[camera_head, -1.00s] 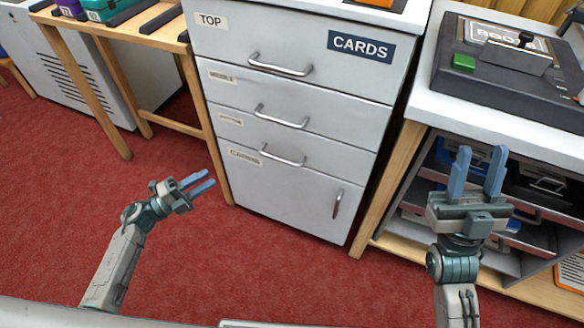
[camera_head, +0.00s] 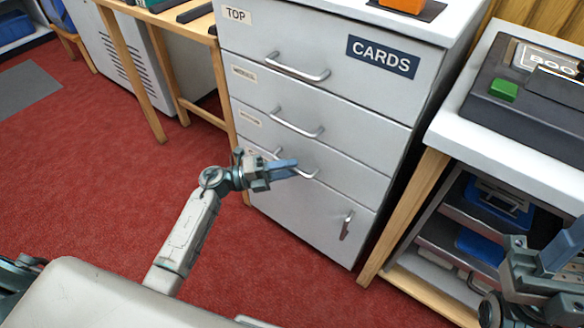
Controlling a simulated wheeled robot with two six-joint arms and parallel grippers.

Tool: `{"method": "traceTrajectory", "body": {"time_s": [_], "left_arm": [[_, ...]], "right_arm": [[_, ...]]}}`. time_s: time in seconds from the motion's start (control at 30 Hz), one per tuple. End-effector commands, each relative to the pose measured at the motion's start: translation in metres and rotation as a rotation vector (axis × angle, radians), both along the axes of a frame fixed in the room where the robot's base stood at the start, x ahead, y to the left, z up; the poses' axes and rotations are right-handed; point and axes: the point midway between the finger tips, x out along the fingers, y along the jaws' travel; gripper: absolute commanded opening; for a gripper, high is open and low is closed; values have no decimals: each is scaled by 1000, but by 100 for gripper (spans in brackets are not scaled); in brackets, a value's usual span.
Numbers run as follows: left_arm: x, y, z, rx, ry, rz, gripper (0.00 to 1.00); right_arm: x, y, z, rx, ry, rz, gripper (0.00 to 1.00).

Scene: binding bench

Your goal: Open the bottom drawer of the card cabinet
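The grey card cabinet (camera_head: 375,135) stands in the middle with its drawers closed. The bottom drawer (camera_head: 345,170) is the third one down, above a door with an upright handle (camera_head: 346,225). Its bar handle (camera_head: 311,175) is partly hidden by my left gripper (camera_head: 292,169). The blue fingertips overlap the handle in the picture; contact is unclear. The fingers look close together, and any gap between them is hard to see. My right gripper (camera_head: 563,248) is at the right edge, partly cut off, in front of the shelf unit.
A wooden table (camera_head: 140,75) stands left of the cabinet. A white-topped bench (camera_head: 478,140) with open shelves and blue trays stands to the right. An orange object (camera_head: 403,5) lies on the cabinet top. Red carpet (camera_head: 90,190) is clear at the left.

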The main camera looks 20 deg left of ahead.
Motion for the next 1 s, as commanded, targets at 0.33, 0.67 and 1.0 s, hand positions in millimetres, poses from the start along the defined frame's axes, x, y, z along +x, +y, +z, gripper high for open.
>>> {"method": "traceTrajectory", "body": {"time_s": [0.33, 0.67, 1.0], "left_arm": [[5, -11, 2, 0, 1, 1, 32], [5, -10, 1, 0, 1, 1, 0], [-1, -8, 2, 1, 3, 1, 0]], "right_arm": [[0, 0, 0, 0, 0, 0, 36], [0, 0, 0, 0, -1, 0, 36], [0, 0, 4, 0, -4, 0, 36]]}}
